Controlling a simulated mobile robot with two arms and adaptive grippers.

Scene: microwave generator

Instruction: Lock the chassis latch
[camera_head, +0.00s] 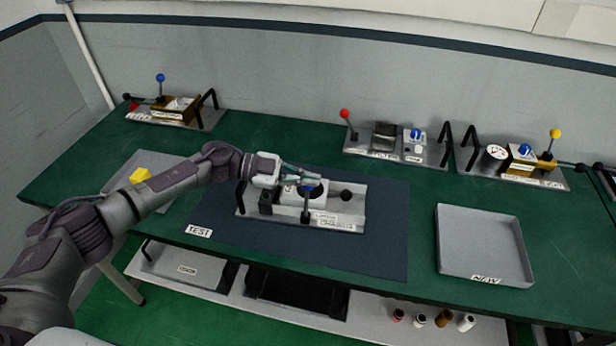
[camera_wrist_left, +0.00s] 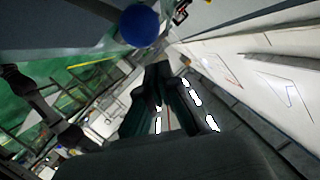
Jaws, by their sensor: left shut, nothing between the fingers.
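The chassis (camera_head: 352,207) is a light grey tray-like unit with a "CHASSIS" label, on the dark mat in the middle of the bench. A dark upright post (camera_head: 306,213) stands at its front, with a blue knob (camera_head: 309,187) above it, partly covered by my gripper. My left gripper (camera_head: 318,176) is shut and empty, reaching from the left over the chassis, beside the knob. In the left wrist view its closed fingertips (camera_wrist_left: 158,72) point forward, and a blue ball (camera_wrist_left: 140,25) shows just past them. I cannot tell whether they touch. The right gripper is out of view.
The dark mat (camera_head: 375,255) carries a "TEST" label (camera_head: 199,231). An empty grey "NEW" tray (camera_head: 484,245) lies at right. Fixtures with coloured knobs line the back. A shelf with small bottles (camera_head: 444,317) is below.

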